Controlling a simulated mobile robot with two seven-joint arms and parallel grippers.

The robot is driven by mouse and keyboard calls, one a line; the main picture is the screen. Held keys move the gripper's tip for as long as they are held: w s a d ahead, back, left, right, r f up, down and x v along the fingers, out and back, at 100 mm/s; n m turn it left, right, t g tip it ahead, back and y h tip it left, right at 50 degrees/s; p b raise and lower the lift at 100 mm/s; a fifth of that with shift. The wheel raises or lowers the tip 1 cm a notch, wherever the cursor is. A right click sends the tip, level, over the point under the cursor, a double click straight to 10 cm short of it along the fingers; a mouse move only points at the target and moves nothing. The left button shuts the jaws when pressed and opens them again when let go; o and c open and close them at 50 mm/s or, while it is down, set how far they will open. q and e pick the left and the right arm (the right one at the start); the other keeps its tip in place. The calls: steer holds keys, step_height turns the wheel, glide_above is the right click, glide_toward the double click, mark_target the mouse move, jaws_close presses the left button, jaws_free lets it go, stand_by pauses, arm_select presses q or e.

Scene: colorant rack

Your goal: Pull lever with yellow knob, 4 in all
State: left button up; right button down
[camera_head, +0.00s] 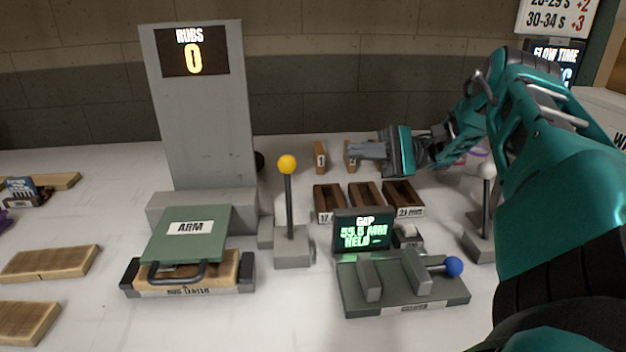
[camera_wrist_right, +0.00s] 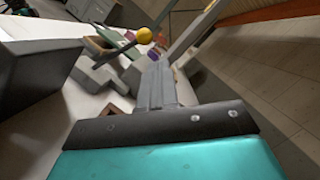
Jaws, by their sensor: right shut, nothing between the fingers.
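The lever with the yellow knob (camera_head: 287,164) stands upright on a grey base block (camera_head: 293,254) in the middle of the head view. The yellow knob (camera_wrist_right: 144,35) also shows in the right wrist view, beyond the fingertips. My right gripper (camera_head: 352,151) reaches in from the right and points left toward the lever, apart from the knob and to its right. Its fingers (camera_wrist_right: 158,72) are together with nothing between them. My left gripper is not in view.
A grey tower (camera_head: 200,110) with a "RUBS 0" display stands left of the lever. A green "ARM" plate (camera_head: 187,250) is in front of it. A gap gauge with a blue knob (camera_head: 454,266), small wooden trays (camera_head: 365,196) and a white-knobbed lever (camera_head: 486,172) stand to the right.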

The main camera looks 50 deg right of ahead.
mark_target(289, 196)
step_height(289, 196, down, 2)
steer(key=shift+s+a+f+b, duration=0.1)
steer(key=shift+a+f+b, duration=0.1)
steer(key=shift+b, duration=0.3)
steer(key=shift+s+a+f, duration=0.1)
steer(key=shift+s+a, duration=0.05)
steer(key=shift+a, duration=0.05)
steer(key=shift+f+b, duration=0.2)
steer(key=shift+b, duration=0.15)
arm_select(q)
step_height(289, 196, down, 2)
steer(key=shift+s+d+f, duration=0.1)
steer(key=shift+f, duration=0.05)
arm_select(e)
steer(key=shift+r, duration=0.1)
arm_select(q)
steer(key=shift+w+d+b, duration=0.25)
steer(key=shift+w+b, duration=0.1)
steer(key=shift+b, duration=0.2)
arm_select(e)
steer(key=x, duration=1)
